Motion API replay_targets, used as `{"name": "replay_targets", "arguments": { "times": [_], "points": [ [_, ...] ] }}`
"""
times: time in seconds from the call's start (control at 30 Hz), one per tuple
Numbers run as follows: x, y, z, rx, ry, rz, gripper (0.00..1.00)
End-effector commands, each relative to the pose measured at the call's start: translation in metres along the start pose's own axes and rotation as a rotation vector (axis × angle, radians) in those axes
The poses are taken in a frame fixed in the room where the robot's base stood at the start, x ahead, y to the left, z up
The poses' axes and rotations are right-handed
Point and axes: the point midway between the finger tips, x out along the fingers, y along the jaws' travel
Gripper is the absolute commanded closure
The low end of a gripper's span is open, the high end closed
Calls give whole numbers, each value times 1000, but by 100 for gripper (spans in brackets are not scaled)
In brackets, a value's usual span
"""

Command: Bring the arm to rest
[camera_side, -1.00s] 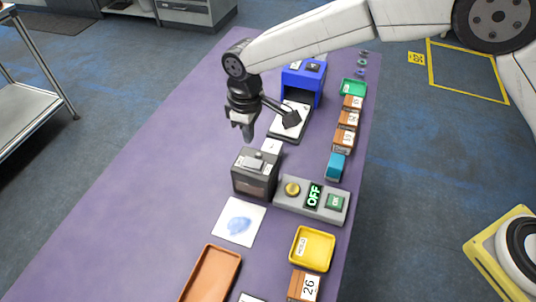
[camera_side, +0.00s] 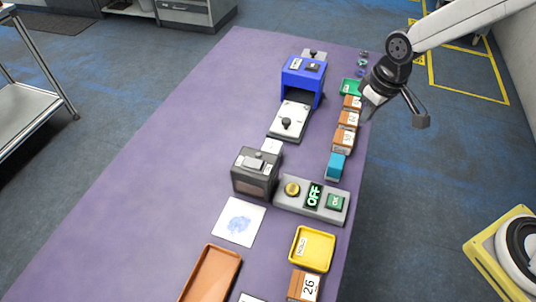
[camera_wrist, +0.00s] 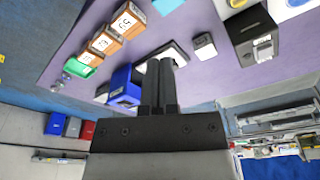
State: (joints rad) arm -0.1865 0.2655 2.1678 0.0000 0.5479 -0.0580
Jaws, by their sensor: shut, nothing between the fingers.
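My gripper (camera_side: 367,112) is at the right edge of the purple table (camera_side: 150,170) in the side view, beside the row of numbered orange boxes. Its fingers are shut with nothing between them; in the wrist view the closed fingers (camera_wrist: 160,80) show in the middle. My arm reaches in from the upper right, and the fingers appear to touch nothing. The side view does not show clearly how high they are above the boxes.
A blue scanner-like machine (camera_side: 303,77) stands at the back with a white plate (camera_side: 290,121) before it. Orange boxes (camera_side: 344,138), a teal block (camera_side: 336,166), a green tray (camera_side: 349,86), a dark box (camera_side: 254,175) and a panel reading OFF (camera_side: 313,196) are near. The table's left side is clear.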

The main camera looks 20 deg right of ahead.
Motion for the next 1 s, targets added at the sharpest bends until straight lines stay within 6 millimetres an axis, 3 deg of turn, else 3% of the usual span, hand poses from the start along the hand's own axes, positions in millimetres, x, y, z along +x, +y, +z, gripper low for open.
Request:
{"name": "replay_targets", "arguments": {
  "times": [0.2,0.4,0.6,1.0],
  "points": [
    [-8,30,57,131,37,20,100],
    [-9,43,96,213,62,34,100],
    [-9,46,110,242,70,39,100],
    [-9,46,110,242,70,38,100]
  ]
}}
